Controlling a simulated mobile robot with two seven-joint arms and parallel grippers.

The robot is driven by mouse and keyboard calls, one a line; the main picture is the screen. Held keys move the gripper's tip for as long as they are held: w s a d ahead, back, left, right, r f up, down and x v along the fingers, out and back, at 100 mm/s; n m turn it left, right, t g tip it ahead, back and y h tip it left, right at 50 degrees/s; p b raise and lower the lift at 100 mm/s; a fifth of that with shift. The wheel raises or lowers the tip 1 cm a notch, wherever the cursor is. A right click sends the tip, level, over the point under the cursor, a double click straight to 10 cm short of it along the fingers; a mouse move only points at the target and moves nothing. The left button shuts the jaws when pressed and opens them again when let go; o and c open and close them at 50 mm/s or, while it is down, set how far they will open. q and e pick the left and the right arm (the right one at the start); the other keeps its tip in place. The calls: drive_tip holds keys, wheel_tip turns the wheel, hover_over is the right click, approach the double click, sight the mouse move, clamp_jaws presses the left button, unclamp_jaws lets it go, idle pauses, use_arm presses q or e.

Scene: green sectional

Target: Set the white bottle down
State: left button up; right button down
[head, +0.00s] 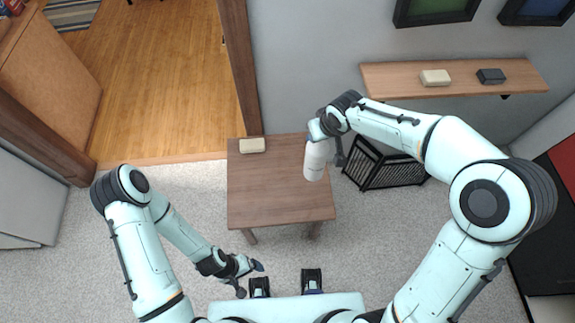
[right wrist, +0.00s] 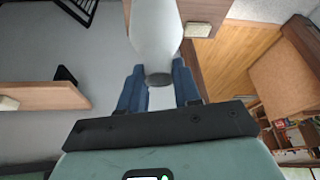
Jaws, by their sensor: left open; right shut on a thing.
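The white bottle (head: 315,161) is held in my right gripper (head: 328,137), over the right side of the small wooden table (head: 265,195). In the head view I cannot tell whether its lower end touches the tabletop. In the right wrist view the white bottle (right wrist: 156,28) sits between the two blue fingers of my right gripper (right wrist: 158,86), which are shut on it. My left gripper (head: 246,277) is open and empty, low in front of the table's near edge.
A cream block (head: 252,145) lies at the table's far left corner. A wooden wall shelf (head: 455,78) bears another cream block (head: 435,77) and a dark block (head: 491,76). A black slatted rack (head: 392,172) stands right of the table. The table's middle and front are clear.

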sight(315, 169)
drive_tip(key=f, duration=0.4)
drive_tip(key=f+b, duration=0.1)
drive_tip(key=f, duration=0.4)
drive_tip(key=f+b, duration=0.1)
drive_tip(key=f, duration=0.4)
drive_tip(key=shift+s+f, duration=0.1)
drive_tip(key=shift+s, duration=0.25)
use_arm(q)
drive_tip(key=shift+s+f+b, duration=0.25)
drive_tip(key=shift+s+f, duration=0.15)
drive_tip(key=shift+f, duration=0.3)
drive_tip(key=shift+s+f+b, duration=0.25)
drive_tip(key=shift+s+f, duration=0.1)
drive_tip(key=shift+f, duration=0.3)
drive_tip(key=shift+s+f+b, duration=0.25)
drive_tip(key=shift+s+f, duration=0.15)
drive_tip(key=shift+f, duration=0.3)
use_arm(e)
drive_tip(key=shift+w+f, duration=0.1)
drive_tip(key=shift+f, duration=2.45)
use_arm(q)
drive_tip(key=shift+f, duration=0.1)
use_arm(e)
drive_tip(key=shift+f, duration=0.1)
drive_tip(key=c, duration=1.1)
unclamp_jaws()
drive_tip(key=shift+f, duration=0.1)
drive_tip(key=o, duration=0.3)
